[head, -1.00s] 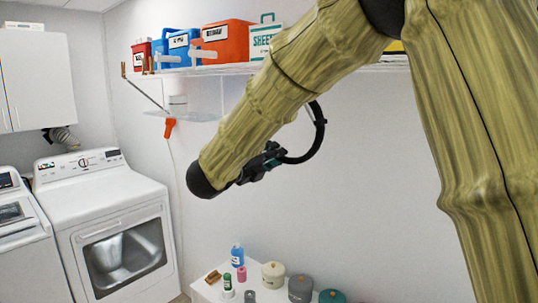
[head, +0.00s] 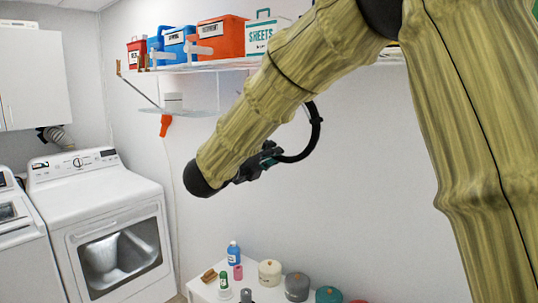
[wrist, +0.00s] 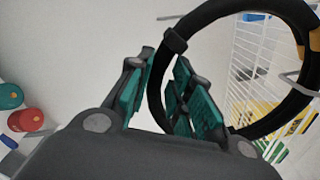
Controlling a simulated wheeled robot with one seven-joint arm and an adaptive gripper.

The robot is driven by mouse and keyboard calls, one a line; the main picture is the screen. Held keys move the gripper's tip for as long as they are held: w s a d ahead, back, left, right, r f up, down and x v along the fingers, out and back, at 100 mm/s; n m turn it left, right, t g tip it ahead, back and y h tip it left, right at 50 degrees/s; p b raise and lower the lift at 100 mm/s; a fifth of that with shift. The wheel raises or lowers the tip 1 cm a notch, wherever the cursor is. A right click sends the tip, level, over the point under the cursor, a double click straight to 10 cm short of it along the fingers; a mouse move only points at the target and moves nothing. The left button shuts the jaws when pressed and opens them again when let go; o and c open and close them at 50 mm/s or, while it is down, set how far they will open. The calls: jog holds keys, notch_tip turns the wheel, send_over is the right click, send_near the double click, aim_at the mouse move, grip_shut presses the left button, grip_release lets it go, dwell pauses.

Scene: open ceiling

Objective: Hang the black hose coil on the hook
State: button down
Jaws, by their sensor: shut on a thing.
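The black hose coil (head: 316,128) is a ring that shows partly behind my arm in the head view. My gripper (head: 270,157) is shut on its lower left part, in front of the bare white wall. In the wrist view the coil (wrist: 287,108) passes between the teal finger pads of my gripper (wrist: 160,88). The rest of the ring rises up and to the right, clear of the fingers. A thin grey prong (wrist: 291,77) shows near the ring's right side; I cannot tell whether it is the hook or whether they touch.
A white wire shelf (head: 225,66) holds an orange box (head: 222,37), blue boxes and a sheets box (head: 263,35). A low white table below carries a blue bottle (head: 233,253) and several lidded jars. A dryer (head: 105,215) stands at left.

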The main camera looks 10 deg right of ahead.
jog(key=shift+f, duration=0.3)
jog(key=c, duration=1.3)
grip_release()
jog(key=shift+o, duration=0.6)
jog(key=shift+w, duration=0.2)
jog(key=shift+s, duration=0.15)
